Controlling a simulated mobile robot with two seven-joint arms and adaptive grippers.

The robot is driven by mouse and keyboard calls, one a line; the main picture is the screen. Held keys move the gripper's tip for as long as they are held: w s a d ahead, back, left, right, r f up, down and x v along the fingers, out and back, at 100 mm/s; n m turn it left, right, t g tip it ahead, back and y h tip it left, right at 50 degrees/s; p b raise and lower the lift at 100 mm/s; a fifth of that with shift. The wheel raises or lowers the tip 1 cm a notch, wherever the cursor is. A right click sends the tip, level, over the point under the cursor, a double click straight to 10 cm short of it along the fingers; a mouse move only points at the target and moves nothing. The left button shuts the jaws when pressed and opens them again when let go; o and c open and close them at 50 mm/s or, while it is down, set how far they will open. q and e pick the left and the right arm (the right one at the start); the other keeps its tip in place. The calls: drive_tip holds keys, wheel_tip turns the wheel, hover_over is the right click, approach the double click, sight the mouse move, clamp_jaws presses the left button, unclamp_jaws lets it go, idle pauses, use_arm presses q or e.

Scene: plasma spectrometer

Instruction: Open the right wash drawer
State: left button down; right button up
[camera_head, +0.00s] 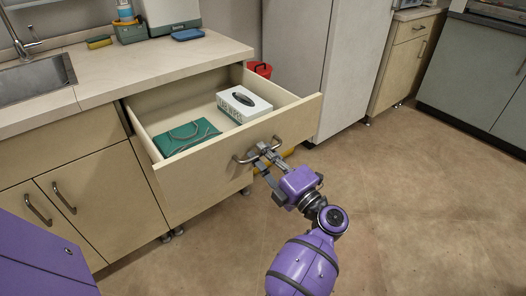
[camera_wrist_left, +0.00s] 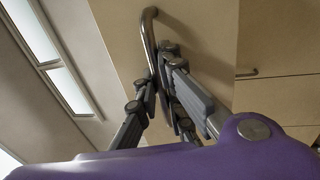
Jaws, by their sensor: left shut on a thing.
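The right wash drawer (camera_head: 203,182) is pulled far out of the counter, and its inside shows. It holds a green book or folder (camera_head: 183,137) and a white box (camera_head: 240,104) with a dark oval opening on top. My left gripper (camera_head: 263,150) is shut on the curved metal drawer handle (camera_head: 238,159). The left wrist view also shows the handle (camera_wrist_left: 147,30) passing between the fingers of the left gripper (camera_wrist_left: 154,76). My right gripper is not in view.
The countertop (camera_head: 150,72) has a sink (camera_head: 35,82) at the left. Lower cupboard doors (camera_head: 110,190) beside the drawer are shut. A red bucket (camera_head: 262,69) stands behind the drawer. The floor (camera_head: 420,190) at the right is clear.

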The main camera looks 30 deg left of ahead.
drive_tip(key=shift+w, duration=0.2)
use_arm(q)
drive_tip(key=c, duration=1.8)
unclamp_jaws()
drive_tip(key=shift+c, duration=0.2)
drive_tip(key=shift+d, duration=0.1)
drive_tip(key=v, duration=1.2)
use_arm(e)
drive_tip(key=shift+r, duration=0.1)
use_arm(q)
drive_tip(key=shift+w, duration=0.1)
